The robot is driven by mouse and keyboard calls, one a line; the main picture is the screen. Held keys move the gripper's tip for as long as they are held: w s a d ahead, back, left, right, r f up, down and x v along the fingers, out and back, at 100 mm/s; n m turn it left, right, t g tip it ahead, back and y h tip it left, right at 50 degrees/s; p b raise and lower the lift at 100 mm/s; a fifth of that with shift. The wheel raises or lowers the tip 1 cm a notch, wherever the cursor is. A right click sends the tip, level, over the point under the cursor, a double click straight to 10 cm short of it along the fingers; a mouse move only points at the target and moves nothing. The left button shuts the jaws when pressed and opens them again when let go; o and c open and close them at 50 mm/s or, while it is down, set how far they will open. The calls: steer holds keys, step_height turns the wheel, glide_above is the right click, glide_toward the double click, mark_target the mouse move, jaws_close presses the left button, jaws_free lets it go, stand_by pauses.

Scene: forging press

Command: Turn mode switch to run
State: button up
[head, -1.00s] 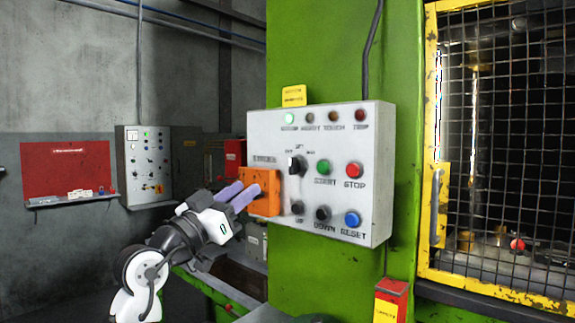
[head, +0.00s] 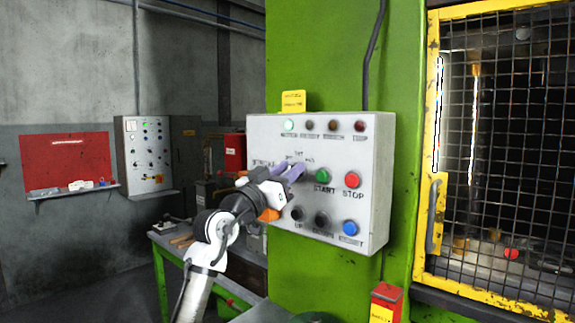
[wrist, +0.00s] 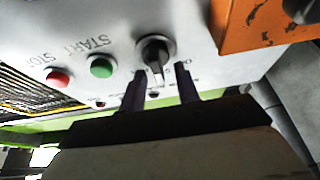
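The mode switch (wrist: 155,50) is a black rotary knob with a pale pointer on the grey control panel (head: 260,135). In the head view my gripper hides it. My gripper (head: 290,172) is at the panel front, left of the green START button (head: 322,175). In the wrist view my gripper (wrist: 162,90) has its two dark fingers apart, one to each side of the knob's pointer. The fingers are open with nothing visibly clamped. Whether the tips touch the panel or knob I cannot tell.
An orange box (wrist: 265,22) sits on the panel beside the switch. The red STOP button (head: 352,180), blue RESET button (head: 350,228) and black UP (head: 297,213) and DOWN (head: 321,219) buttons are close by. A yellow mesh guard (head: 500,150) stands at right.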

jaws_close()
steer(key=shift+d+f+b, duration=0.1)
steer(key=shift+f+b, duration=0.15)
steer(key=shift+b, duration=0.05)
steer(key=shift+s+d+m+g+h+b, duration=0.1)
steer(key=shift+m+g+h+b, duration=0.65)
steer(key=shift+m, duration=1.35)
steer(key=shift+d+m+g+h+b, duration=0.1)
steer(key=shift+m+g+h+b, duration=0.25)
steer(key=shift+m+g, duration=1.25)
steer(key=shift+s+d+m+g+h+b, duration=0.1)
steer(key=shift+m+g+h+b, duration=0.35)
steer(key=shift+m, duration=2.15)
steer(key=shift+a, duration=0.1)
